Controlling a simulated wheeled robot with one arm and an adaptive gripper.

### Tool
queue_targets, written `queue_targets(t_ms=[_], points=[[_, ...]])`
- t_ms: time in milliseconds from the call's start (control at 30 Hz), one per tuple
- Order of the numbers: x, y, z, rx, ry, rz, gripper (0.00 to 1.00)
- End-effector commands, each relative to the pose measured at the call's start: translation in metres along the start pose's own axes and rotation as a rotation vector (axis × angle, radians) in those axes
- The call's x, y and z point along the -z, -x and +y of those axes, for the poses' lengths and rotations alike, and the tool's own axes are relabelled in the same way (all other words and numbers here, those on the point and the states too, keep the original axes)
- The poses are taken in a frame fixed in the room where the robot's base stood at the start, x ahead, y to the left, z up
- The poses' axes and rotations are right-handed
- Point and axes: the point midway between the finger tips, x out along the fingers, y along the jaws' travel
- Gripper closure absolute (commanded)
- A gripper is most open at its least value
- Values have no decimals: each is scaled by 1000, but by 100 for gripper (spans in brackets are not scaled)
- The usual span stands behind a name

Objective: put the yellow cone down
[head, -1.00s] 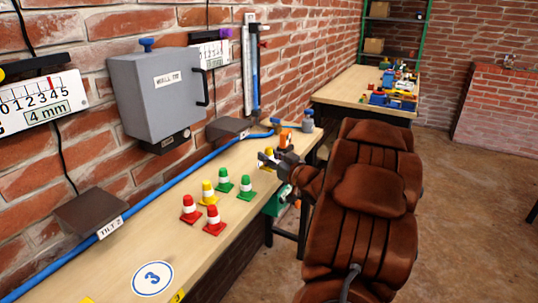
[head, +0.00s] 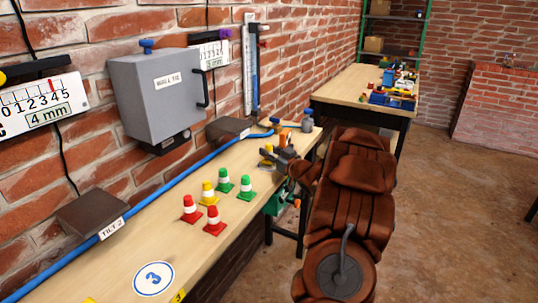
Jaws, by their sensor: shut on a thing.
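My gripper (head: 272,156) is over the far right part of the long wooden bench. It is shut on a yellow cone (head: 267,150), which my fingers partly hide. The held cone is upright, at or just above the bench top; I cannot tell whether its base touches. A second yellow cone (head: 208,194) with a white band stands on the bench to the left, apart from my gripper.
Two red cones (head: 213,222) and two green cones (head: 246,190) stand near the second yellow cone. A blue hose (head: 165,193) runs along the wall side, near a small grey bottle (head: 307,122). A grey box (head: 160,95) hangs on the wall. The near bench (head: 215,258) has free room.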

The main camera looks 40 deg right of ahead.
Motion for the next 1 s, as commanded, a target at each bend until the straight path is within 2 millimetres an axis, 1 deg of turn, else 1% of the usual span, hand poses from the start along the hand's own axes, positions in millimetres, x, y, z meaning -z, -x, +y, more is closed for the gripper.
queue_targets(t_ms=[33,100,433,467,600,700,1000], points=[[-7,0,0,0,-4,-1,100],[-10,0,0,0,-2,0,100],[-12,0,0,0,1,1,100],[-12,0,0,0,1,1,67],[-11,0,0,0,1,1,53],[-11,0,0,0,1,1,44],[-10,0,0,0,1,1,44]])
